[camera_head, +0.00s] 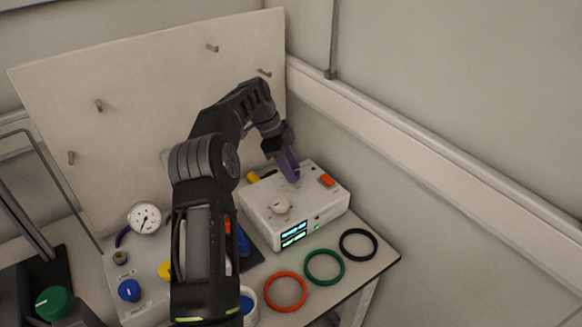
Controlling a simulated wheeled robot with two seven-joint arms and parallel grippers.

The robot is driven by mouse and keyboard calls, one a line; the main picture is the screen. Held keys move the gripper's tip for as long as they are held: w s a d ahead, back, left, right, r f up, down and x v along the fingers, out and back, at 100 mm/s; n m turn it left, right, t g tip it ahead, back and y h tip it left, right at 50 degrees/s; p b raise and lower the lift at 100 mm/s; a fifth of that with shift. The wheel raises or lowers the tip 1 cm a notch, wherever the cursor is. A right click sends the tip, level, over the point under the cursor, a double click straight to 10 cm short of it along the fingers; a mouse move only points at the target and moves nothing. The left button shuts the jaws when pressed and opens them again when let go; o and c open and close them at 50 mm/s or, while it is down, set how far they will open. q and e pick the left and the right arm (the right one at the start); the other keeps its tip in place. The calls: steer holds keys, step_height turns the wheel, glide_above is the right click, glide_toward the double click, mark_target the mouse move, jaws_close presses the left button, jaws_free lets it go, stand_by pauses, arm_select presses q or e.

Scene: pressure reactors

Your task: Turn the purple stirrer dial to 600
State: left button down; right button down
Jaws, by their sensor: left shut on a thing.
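The white control box (262,223) stands on the bench at the right. The purple stirrer dial (291,172) is on its top, towards the back. My left gripper (287,161) comes down onto the dial from above and is shut on it, covering much of it. The dial's scale and pointer cannot be read. Two lit displays (294,234) sit on the box's front, with digits too small to read. My right gripper is out of view.
A red switch (327,180) and a pale knob (280,205) are on the box. Orange (285,291), green (325,267) and black (358,245) rings lie in front. A gauge (144,217) and blue knob (129,290) are left. The wall is close at right.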

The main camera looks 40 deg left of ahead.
arm_select(q)
steer(key=c, duration=0.9)
jaws_free()
steer(key=shift+o, duration=0.2)
steer(key=shift+a+r+p, duration=0.2)
steer(key=shift+r+p, duration=0.1)
steer(key=shift+r, duration=0.2)
steer(key=p+v, duration=0.6)
steer(key=v, duration=0.1)
steer(key=shift+p, duration=0.35)
steer(key=shift+f, duration=0.15)
